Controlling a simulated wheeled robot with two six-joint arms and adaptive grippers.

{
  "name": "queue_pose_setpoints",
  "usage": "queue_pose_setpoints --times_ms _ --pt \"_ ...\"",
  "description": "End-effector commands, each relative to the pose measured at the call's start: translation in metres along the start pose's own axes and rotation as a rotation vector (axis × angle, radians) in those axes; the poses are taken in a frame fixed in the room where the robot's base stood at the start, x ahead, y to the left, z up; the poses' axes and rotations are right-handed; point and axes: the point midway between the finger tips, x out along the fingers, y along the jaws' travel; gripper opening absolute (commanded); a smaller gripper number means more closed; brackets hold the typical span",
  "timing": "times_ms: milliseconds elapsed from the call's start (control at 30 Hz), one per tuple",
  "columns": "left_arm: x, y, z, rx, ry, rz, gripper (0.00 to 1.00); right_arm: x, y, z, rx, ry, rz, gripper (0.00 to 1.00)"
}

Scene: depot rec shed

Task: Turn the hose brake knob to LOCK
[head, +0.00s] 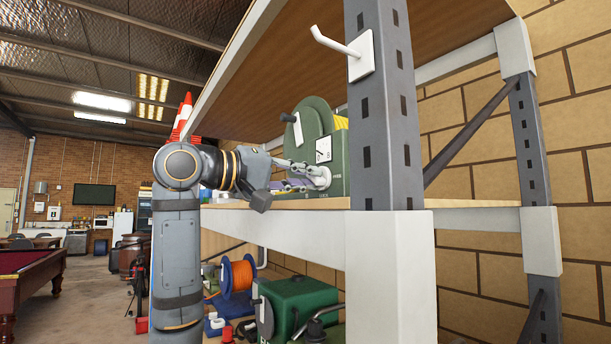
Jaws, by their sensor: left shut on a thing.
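A green hose reel (345,160) with yellow hose stands on the wooden shelf of the rack, partly behind the grey upright. A pale brake knob (321,177) sits low on its front. My left gripper (305,178) reaches in from the left and is shut on the knob. The fingers hide part of the knob, and its pointer is too small to read. My right gripper is not in view.
A grey upright (383,110) with a white hook (335,42) stands close to the right of the reel. A wooden shelf is overhead. The lower shelf holds an orange reel (238,276) and a green machine (296,303). Open floor lies left, beside a pool table (30,280).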

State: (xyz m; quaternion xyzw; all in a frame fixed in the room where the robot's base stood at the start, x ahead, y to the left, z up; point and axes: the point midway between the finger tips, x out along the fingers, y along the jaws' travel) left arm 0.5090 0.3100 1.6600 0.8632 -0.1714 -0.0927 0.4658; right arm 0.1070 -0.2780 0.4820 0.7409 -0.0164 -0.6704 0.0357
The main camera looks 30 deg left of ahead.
Motion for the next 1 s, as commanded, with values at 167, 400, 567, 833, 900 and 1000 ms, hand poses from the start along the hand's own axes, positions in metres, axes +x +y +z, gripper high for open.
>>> queue_pose_setpoints --times_ms 167,400,567,833,900,1000 --pt "0.001 -0.001 0.000 0.164 -0.003 -0.004 0.00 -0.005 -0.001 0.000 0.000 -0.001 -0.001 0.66" --pt "0.000 -0.001 0.000 0.392 -0.004 -0.004 0.00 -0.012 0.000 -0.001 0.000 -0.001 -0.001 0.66" --pt "0.001 0.000 0.000 0.543 -0.004 -0.004 0.00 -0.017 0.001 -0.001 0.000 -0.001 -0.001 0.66" --pt "0.001 -0.001 0.000 0.769 -0.006 -0.003 0.00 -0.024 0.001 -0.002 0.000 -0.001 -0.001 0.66" --pt "0.001 -0.001 0.000 0.817 -0.005 -0.003 0.00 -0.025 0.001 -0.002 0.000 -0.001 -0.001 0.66" --pt "0.001 -0.001 0.000 0.876 -0.005 -0.003 0.00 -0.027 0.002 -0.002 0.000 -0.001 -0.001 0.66"
